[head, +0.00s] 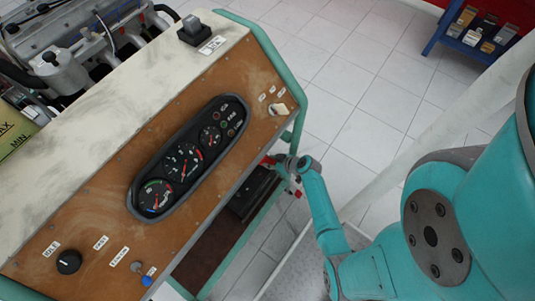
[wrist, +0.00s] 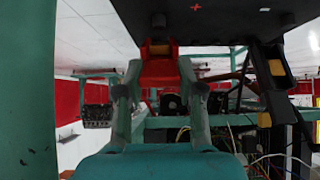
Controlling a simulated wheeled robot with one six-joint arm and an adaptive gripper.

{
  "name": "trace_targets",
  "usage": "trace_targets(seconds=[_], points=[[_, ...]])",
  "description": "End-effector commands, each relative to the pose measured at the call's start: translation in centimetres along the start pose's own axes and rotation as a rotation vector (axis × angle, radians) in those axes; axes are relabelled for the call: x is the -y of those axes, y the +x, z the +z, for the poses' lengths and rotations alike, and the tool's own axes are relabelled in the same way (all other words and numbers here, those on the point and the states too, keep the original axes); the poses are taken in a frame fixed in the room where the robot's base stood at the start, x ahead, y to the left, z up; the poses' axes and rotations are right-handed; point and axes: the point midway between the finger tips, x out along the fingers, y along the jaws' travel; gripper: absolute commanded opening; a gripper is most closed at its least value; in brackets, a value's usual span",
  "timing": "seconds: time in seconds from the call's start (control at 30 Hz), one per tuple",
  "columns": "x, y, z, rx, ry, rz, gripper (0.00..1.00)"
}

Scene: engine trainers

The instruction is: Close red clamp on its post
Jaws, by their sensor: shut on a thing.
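My gripper (wrist: 159,72) is shut on the red clamp (wrist: 160,68), with one finger on each side of it. The clamp lies against the edge of the black battery (wrist: 225,20), by a small post with a brass-coloured part (wrist: 158,48). I cannot tell whether the clamp's jaws are fully closed round the post. A red plus mark shows on the battery, right of the post. In the head view my gripper (head: 290,168) is beside the trainer's right side, and the battery (head: 248,195) sits low beneath the panel, partly hidden.
A black clamp with yellow parts (wrist: 276,68) is on the battery's right in the wrist view. Green frame bars (wrist: 38,100) and loose wires (wrist: 285,160) are close by. The gauge panel (head: 185,160) overhangs the battery. The tiled floor (head: 350,80) is open.

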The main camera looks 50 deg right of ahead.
Motion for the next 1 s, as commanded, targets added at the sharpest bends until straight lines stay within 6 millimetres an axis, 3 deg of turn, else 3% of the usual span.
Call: trace_targets(seconds=[0.1,0.43,1.0], points=[[0.0,0.3,1.8,0.007,0.004,0.001,0.00],[0.1,1.7,5.1,0.008,0.003,0.000,0.00],[0.1,3.1,7.1,0.010,0.000,0.001,0.00]])
